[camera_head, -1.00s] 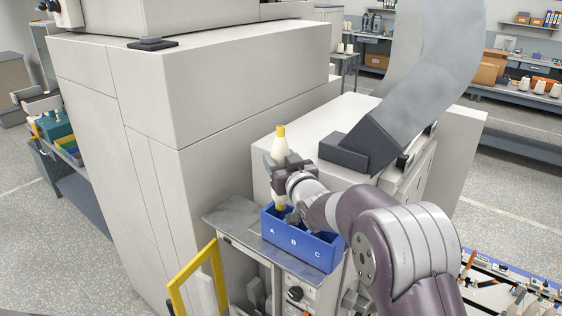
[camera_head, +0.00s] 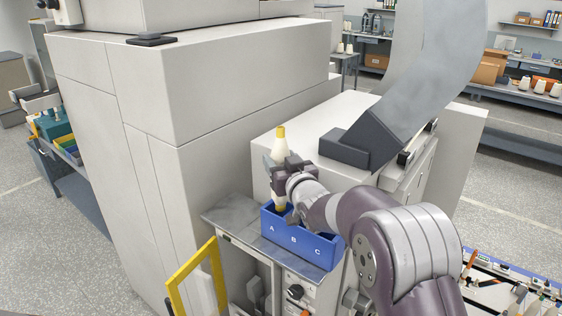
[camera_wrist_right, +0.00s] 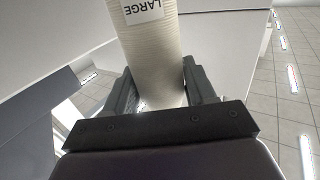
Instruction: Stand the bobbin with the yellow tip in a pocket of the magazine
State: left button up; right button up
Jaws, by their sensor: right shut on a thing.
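The bobbin with the yellow tip (camera_head: 281,145) is cream-white and upright, with yellow at its top and bottom ends. My right gripper (camera_head: 280,170) is shut on its middle. In the right wrist view the bobbin (camera_wrist_right: 152,55) sits between the two dark fingers (camera_wrist_right: 153,92) and carries a label reading "LARGE". The blue magazine (camera_head: 301,244) has pockets lettered A, B and C and stands on a grey metal ledge. The bobbin's lower end is over or within the pocket A side; the front wall hides part of it, and I cannot tell whether it touches the floor. My left gripper is not in view.
A large white machine cabinet (camera_head: 200,90) rises on the left and behind. A grey slanted chute (camera_head: 400,90) with a dark base stands to the right of the bobbin. A yellow frame (camera_head: 196,275) is at the lower left. Bare ledge (camera_head: 228,213) shows left of the magazine.

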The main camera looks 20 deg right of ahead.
jog(key=shift+f+b, duration=4.6)
jog(key=shift+f, duration=0.2)
jog(key=o, duration=1.2)
jog(key=s+b, duration=0.1)
jog(key=s, duration=0.2)
jog(key=s+b, duration=0.1)
jog(key=s, duration=0.1)
jog(key=shift+s+d+f+b, duration=0.2)
jog(key=shift+d+f+b, duration=0.05)
jog(key=shift+d+b, duration=0.05)
jog(key=s+b, duration=0.1)
jog(key=s, duration=0.6)
jog(key=shift+d+r, duration=0.25)
jog(key=shift+d, duration=0.1)
